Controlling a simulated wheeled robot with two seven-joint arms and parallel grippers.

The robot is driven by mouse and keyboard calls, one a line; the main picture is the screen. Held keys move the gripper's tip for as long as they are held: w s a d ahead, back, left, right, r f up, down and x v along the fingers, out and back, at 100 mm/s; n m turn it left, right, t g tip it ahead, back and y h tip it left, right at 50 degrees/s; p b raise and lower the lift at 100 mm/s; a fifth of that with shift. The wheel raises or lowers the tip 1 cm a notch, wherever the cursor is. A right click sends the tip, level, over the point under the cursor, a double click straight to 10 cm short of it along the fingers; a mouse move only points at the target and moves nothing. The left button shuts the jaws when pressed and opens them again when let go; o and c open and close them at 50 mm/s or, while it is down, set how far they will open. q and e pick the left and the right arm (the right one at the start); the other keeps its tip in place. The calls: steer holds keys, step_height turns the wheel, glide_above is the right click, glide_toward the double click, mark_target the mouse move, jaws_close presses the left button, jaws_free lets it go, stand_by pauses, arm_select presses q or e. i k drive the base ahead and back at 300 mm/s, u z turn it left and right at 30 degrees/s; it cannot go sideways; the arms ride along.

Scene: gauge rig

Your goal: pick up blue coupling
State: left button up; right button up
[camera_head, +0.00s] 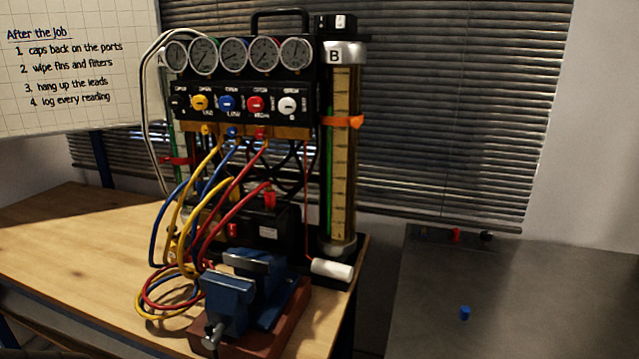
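A small blue cylindrical piece (465,313), which looks like the blue coupling, sits on the grey surface (425,300) at the lower right of the head view. It stands apart from other things, with bare surface around it. Neither of my grippers shows in this view.
A gauge rig (250,100) with dials, knobs and coloured hoses (215,205) stands on the wooden table (75,235). A blue vise (240,290) sits at its front. Red and black pieces (455,236) lie at the grey surface's back edge. A gap separates the two tables.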

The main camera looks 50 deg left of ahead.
mark_target(201, 182)
steer(key=z, duration=1.75)
steer(key=k, duration=2.35)
steer(key=u, duration=0.75)
